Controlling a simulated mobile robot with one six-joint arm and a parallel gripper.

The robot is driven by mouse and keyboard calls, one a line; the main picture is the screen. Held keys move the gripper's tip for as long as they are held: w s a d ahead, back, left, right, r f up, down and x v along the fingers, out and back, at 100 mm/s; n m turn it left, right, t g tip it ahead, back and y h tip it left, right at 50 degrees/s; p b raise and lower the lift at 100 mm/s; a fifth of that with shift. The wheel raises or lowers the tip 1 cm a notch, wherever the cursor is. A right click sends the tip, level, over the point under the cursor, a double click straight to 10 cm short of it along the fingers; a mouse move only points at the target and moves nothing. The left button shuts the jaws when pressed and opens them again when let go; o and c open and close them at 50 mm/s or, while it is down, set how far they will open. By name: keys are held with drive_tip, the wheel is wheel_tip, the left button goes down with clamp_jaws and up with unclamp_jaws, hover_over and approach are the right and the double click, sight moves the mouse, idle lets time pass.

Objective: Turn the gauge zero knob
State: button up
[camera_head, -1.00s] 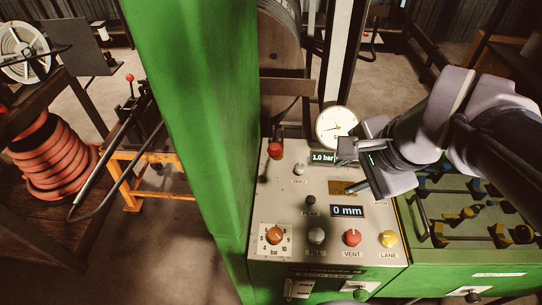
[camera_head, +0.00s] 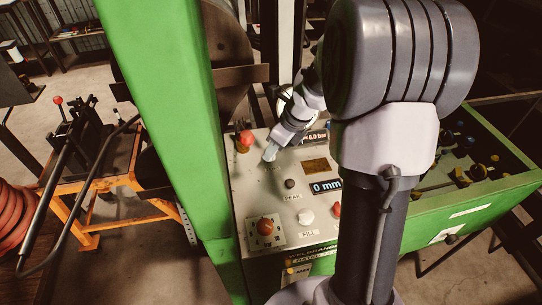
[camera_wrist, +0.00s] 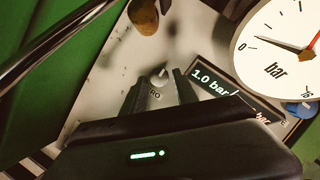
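The gauge zero knob (camera_wrist: 160,76) is a small pale knob on the light panel, with the letters "RO" below it in the wrist view. My gripper (camera_wrist: 158,78) is open, its two dark fingers on either side of the knob with a gap showing. In the head view my gripper (camera_head: 269,154) reaches down to the panel and hides the knob. The white dial gauge (camera_wrist: 285,42) has a dark needle pointing near 0 and a red one to the right. The display (camera_wrist: 212,84) reads 1.0 bar.
A red knob (camera_head: 245,138) stands just left of my gripper.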

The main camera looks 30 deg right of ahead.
drive_tip(key=shift+w+a+f, duration=0.15)
drive_tip(key=shift+w+f, duration=0.1)
drive_tip(key=shift+f, duration=0.4)
drive_tip(key=shift+c, duration=0.4)
clamp_jaws()
